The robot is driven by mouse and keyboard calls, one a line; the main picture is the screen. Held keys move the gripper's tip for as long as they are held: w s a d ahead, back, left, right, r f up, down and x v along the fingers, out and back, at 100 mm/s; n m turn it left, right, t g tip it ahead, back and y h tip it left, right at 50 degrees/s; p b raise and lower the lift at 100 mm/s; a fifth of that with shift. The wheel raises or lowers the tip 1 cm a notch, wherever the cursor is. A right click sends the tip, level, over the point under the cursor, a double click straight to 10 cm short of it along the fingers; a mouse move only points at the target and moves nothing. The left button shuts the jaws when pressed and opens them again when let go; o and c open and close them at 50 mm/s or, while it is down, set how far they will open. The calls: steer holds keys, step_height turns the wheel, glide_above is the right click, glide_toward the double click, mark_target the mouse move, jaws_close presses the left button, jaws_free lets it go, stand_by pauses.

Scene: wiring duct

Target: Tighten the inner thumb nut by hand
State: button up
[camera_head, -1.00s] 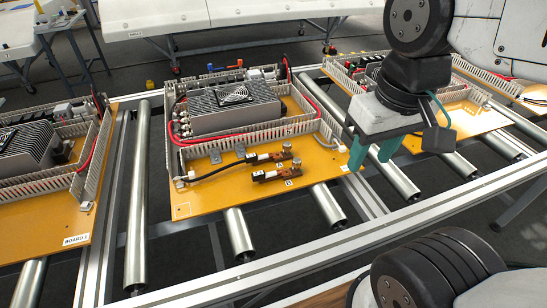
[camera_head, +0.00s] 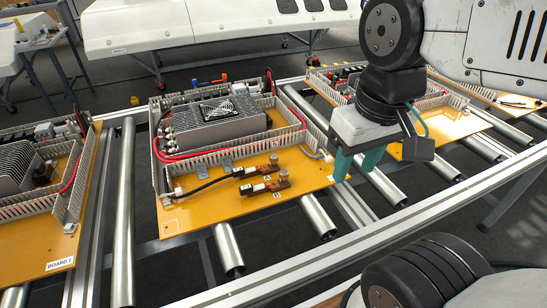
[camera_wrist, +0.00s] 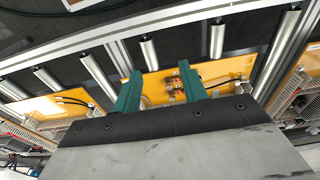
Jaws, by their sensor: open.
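The middle yellow board (camera_head: 215,216) carries two copper terminals side by side, marked A and B. Terminal A (camera_head: 272,168) sits farther back and terminal B (camera_head: 270,187) nearer the front; each has a dark cable or lug on its left and a small knob-like nut on its right end. The nuts are too small to make out in detail. My gripper (camera_head: 357,172) has green fingers, open and empty, above the rollers just right of the board. In the wrist view the open fingers (camera_wrist: 160,88) frame the copper terminals (camera_wrist: 176,85) beyond them.
White slotted duct walls (camera_head: 240,148) and a grey finned power unit (camera_head: 215,125) fill the back of the board. Board 1 (camera_head: 50,245) lies to the left, another board (camera_head: 430,148) to the right. Metal rollers (camera_head: 318,216) and a front rail (camera_head: 400,222) surround them.

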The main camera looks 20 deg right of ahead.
steer(key=shift+o, duration=0.5)
steer(key=n+g, duration=0.2)
steer(key=n, duration=2.3)
glide_above(273, 156)
step_height(273, 156, down, 19)
steer(key=shift+s+d, duration=0.1)
steer(key=shift+w+n+t, duration=0.2)
steer(key=shift+n+t, duration=0.1)
steer(key=shift+n, duration=0.5)
steer(key=shift+f, duration=0.2)
step_height(273, 156, down, 7)
steer(key=shift+f, duration=0.2)
